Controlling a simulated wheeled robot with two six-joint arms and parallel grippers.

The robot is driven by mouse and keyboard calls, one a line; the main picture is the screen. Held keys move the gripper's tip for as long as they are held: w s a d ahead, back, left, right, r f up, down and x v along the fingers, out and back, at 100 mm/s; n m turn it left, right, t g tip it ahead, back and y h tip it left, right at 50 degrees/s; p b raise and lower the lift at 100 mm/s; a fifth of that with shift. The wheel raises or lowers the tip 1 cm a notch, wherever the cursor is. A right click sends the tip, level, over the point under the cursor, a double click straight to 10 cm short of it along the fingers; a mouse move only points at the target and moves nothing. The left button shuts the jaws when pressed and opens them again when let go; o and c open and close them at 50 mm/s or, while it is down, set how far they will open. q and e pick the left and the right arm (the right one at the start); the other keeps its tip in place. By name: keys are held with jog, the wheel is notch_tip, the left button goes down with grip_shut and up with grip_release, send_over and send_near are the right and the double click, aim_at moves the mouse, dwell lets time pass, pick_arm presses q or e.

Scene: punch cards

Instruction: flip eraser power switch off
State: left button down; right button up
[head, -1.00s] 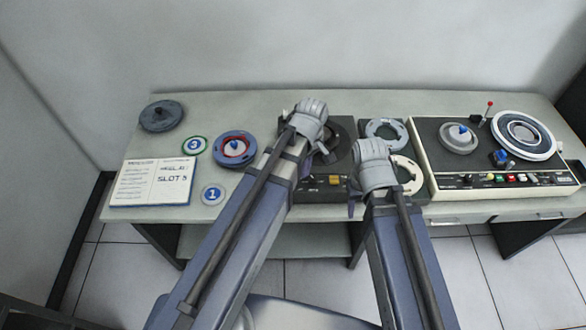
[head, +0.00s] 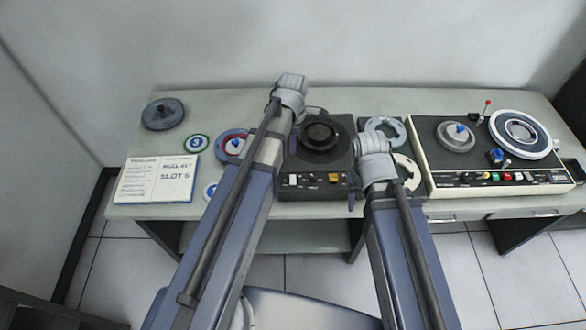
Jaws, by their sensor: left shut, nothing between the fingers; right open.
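The eraser (head: 342,150) is a dark box in the middle of the desk with a round black hub on top. Its front panel has a white switch (head: 292,180) at the left and a yellow button (head: 335,177) further right; the switch's position is too small to tell. My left gripper (head: 314,111) is shut and empty, above the eraser's back left corner, apart from the switch. My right gripper (head: 374,144) is open and empty at the eraser's right, over the pale reels; its fingertips are mostly hidden by the wrist.
A tape machine (head: 424,160) with reels and coloured buttons stands at the right. Pale rings (head: 398,130) lie between it and the eraser. An open notebook (head: 155,180), a blue-red reel (head: 226,157), a green-ringed disc (head: 195,143) and a dark reel (head: 163,114) lie at the left.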

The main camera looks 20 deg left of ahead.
aim_at(293, 177)
pick_arm(q)
jog(key=shift+f, duration=0.15)
notch_tip(293, 177, down, 14)
jog(key=b, duration=1.4)
jog(key=shift+f, duration=0.1)
jog(key=shift+s, duration=0.15)
jog(key=shift+s+d, duration=0.2)
jog(key=shift+s, duration=0.3)
jog(key=shift+s+r, duration=0.15)
jog(key=shift+r, duration=0.1)
